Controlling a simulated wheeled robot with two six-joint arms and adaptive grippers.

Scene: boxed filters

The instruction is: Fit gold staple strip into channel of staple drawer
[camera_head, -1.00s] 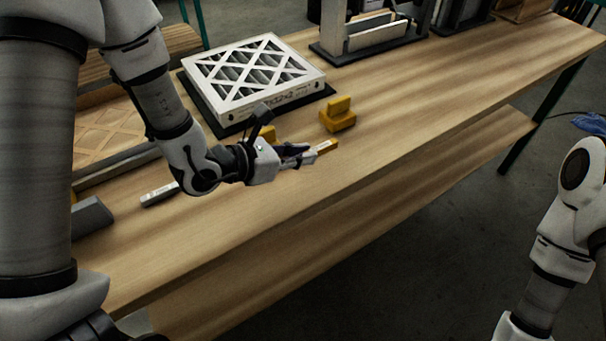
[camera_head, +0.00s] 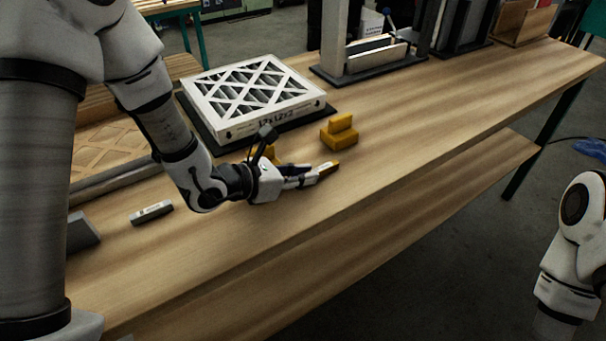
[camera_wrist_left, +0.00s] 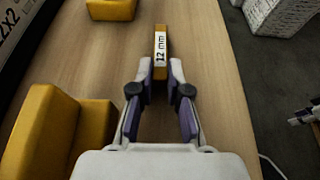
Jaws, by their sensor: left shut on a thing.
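The gold staple strip (camera_head: 328,168), with a white "12 mm" label, is held in my left gripper (camera_head: 306,178). In the left wrist view, the gripper's fingertips (camera_wrist_left: 160,82) are shut on the near end of the strip (camera_wrist_left: 161,40), which points straight ahead. The strip is over the bare tabletop; I cannot tell its exact height. A dark grey bar with a pale label (camera_head: 151,212) lies on the table, left of my left forearm. I cannot make out a drawer channel for certain.
A stepped yellow block (camera_head: 340,136) stands just beyond the strip. Another yellow block (camera_wrist_left: 55,135) is close left of my left gripper. A boxed filter (camera_head: 255,95) sits on a dark base behind. A dark grey block (camera_head: 82,233) is at far left. The table's front right is clear.

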